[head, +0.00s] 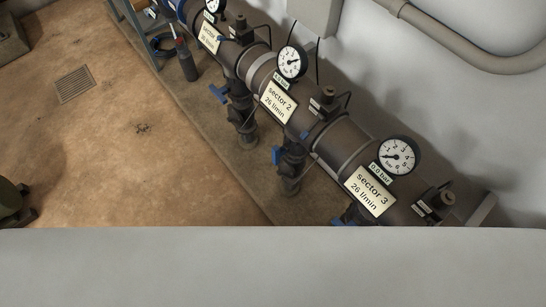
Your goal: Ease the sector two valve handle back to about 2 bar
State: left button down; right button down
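The sector 2 plate (278,102) reads 26 l/min on the dark manifold pipe, in the middle of the head view. A round white gauge (292,61) stands above it; its needle and the small pressure tag (281,84) are too small to read surely. Blue valve handles sit on the branches below the pipe: one (218,93) to the left of the plate, one (276,155) below it. I cannot tell for certain which belongs to sector 2. Neither of my grippers is in view.
The sector 3 plate (370,191) and its gauge (396,155), tagged 0.0 bar, are at lower right. Another blue handle (341,222) is partly hidden by a pale grey surface (270,268) across the bottom. Brown floor at left is mostly clear.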

aim_at(278, 152)
jog(key=j, duration=0.6)
jog(key=k+j, duration=0.1)
jog(key=j, duration=1.15)
jog(key=k+z, duration=0.05)
